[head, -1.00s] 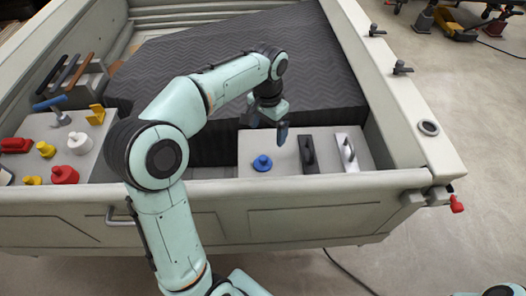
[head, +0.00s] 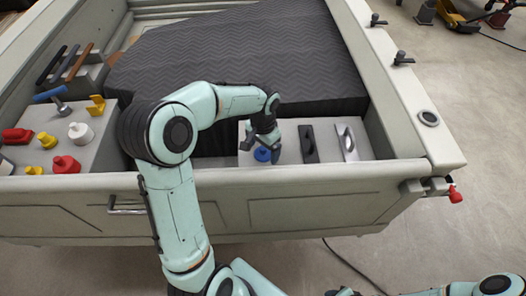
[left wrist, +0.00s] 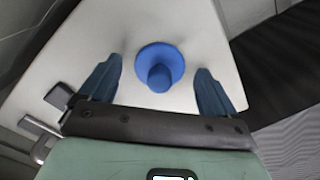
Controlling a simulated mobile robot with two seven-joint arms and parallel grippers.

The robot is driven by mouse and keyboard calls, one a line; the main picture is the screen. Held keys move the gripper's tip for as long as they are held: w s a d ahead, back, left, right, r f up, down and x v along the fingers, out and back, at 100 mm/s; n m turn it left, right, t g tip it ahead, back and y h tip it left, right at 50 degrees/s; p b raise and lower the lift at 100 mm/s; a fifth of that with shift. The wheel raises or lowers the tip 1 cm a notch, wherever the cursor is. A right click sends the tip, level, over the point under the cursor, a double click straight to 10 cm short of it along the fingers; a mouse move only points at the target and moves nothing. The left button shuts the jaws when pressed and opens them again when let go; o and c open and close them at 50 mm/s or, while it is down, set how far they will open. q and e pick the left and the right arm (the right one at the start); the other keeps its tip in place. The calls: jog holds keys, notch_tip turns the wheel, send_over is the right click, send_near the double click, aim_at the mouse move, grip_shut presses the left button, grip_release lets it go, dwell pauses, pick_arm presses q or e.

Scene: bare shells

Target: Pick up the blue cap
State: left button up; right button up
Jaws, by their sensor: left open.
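The blue cap (head: 262,155) sits on a pale board (head: 300,131) at the near side of the truck bed. It has a round flange with a knob on top. My left gripper (head: 262,146) is right at the cap in the head view and partly covers it. In the left wrist view, the blue cap (left wrist: 160,66) lies just ahead of the space between the two open fingers of my left gripper (left wrist: 157,84). The fingers are apart from it on both sides. My right gripper does not show clearly.
A black handle (head: 308,144) and a silver handle (head: 346,143) stand to the right of the cap. A second pale board at left holds a red cap (head: 66,164), a white cap (head: 80,132) and other parts. The bed wall (head: 330,172) rises in front.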

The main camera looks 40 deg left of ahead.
pick_arm(q)
jog(key=shift+w+f, duration=0.1)
jog(key=shift+f, duration=0.05)
jog(key=c, duration=1.1)
jog(key=shift+c, duration=0.2)
